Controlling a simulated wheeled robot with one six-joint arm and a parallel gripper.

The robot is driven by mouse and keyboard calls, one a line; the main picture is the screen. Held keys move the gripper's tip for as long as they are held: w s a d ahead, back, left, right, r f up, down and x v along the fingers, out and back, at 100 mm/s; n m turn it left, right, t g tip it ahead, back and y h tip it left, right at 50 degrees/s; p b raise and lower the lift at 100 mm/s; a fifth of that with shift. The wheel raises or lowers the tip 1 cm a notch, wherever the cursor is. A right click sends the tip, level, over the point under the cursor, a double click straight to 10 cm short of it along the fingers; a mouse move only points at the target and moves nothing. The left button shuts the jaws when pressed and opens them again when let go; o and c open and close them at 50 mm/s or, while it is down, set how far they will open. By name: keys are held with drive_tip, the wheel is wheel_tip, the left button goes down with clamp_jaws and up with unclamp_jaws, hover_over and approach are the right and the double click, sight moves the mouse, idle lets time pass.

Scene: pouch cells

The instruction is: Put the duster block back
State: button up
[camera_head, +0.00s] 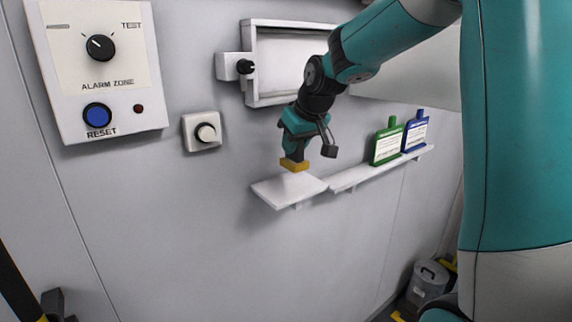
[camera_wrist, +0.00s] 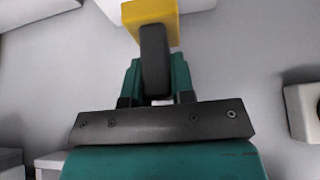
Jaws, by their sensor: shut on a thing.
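The duster block (camera_head: 294,165) is a small yellow block, held in my gripper (camera_head: 295,153) in the head view. It is close above the small white shelf (camera_head: 288,190) on the wall; I cannot tell whether it touches the shelf. In the wrist view the yellow block (camera_wrist: 150,13) shows at the top, with a dark finger of my gripper (camera_wrist: 154,45) against it. The other finger is hidden there. My gripper is shut on the block and points down.
A longer white ledge (camera_head: 360,176) to the right carries a green pouch (camera_head: 387,145) and a blue pouch (camera_head: 415,134). A white-framed panel (camera_head: 290,62) is behind my arm.

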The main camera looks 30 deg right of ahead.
sight(292, 159)
drive_tip(key=shift+a+f, duration=0.1)
drive_tip(key=shift+f, duration=0.5)
drive_tip(key=shift+w+a+f, duration=0.1)
drive_tip(key=shift+w+f, duration=0.05)
wheel_tip(292, 159, down, 3)
drive_tip(key=b, duration=0.3)
drive_tip(key=shift+f, duration=0.45)
drive_tip(key=shift+w, duration=0.2)
drive_tip(key=shift+s+r, duration=0.1)
drive_tip(key=o, duration=0.8)
drive_tip(key=shift+o, duration=0.2)
